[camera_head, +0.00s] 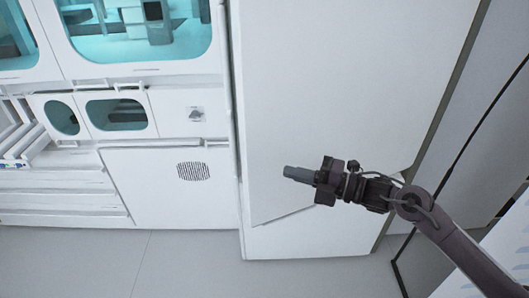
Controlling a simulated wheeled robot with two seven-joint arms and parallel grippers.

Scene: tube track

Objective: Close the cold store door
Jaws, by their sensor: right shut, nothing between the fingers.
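The cold store door (345,80) appears to be the large white panel filling the upper middle of the head view. Its lower edge slants up to the right, above the white cabinet base (310,238). I cannot tell how far it stands from its frame. My right gripper (298,174) is in front of the lower part of the panel, its fingers together, empty and pointing left. Whether it touches the panel is unclear. The gripper and forearm hide part of the door's lower edge. My left gripper is not in view.
A white cabinet with teal windows (140,30), smaller windows (117,114) and a round vent (193,171) stands on the left. White rails (20,135) are at the far left. Grey floor (180,270) is clear in front. A grey panel with a dark edge stands at right.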

